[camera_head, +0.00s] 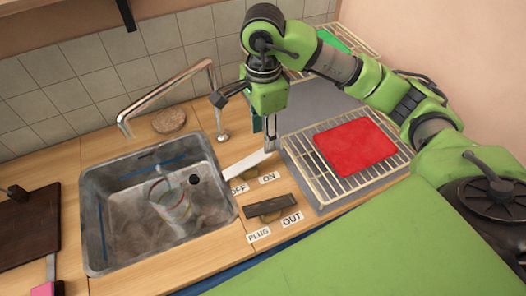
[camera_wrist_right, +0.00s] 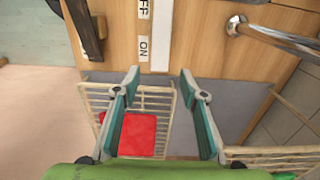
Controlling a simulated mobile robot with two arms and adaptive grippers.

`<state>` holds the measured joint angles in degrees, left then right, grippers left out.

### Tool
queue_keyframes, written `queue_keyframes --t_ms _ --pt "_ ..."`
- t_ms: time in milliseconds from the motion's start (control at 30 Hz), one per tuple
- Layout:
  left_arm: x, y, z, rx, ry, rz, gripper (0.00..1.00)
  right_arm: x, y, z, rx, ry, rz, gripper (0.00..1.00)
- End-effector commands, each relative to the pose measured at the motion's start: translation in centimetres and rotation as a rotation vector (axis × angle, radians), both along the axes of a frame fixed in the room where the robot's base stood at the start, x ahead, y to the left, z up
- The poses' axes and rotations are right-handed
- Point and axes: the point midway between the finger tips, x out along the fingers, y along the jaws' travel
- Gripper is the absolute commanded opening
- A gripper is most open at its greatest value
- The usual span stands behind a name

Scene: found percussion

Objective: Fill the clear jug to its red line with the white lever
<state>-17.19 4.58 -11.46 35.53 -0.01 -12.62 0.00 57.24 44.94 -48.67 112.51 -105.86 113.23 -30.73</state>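The clear jug (camera_head: 168,204) stands in the metal sink (camera_head: 92,225). Coloured bands show on it, but its water level is too unclear to tell. The white lever (camera_head: 245,163) lies on the counter right of the sink, beside the OFF and ON labels. In the right wrist view the white lever (camera_wrist_right: 161,35) points in between my fingertips, with its end next to ON. My right gripper (camera_head: 269,140) is at the lever's right end. In the wrist view my right gripper (camera_wrist_right: 159,76) is open, its fingers on either side of the lever. My left gripper is out of view.
The metal tap (camera_head: 165,90) arches over the sink; no stream is clear. A dark plug lever (camera_head: 270,205) lies between PLUG and OUT labels. A wire rack (camera_head: 295,150) with a red board (camera_head: 356,146) stands right. A brown sponge (camera_head: 169,121) lies behind the sink.

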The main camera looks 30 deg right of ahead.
Motion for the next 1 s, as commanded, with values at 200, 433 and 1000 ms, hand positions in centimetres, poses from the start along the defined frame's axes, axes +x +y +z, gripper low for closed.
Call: queue_keyframes --t_ms 200,433,1000 --pt "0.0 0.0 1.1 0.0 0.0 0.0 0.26 -0.1 0.0 -4.5 -0.001 0.005 0.0 0.39" --pt "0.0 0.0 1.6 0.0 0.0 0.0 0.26 0.0 0.0 -7.3 0.0 0.002 0.0 0.39" --pt "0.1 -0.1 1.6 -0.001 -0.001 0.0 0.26 0.0 0.0 -7.9 0.0 0.0 0.001 0.0"
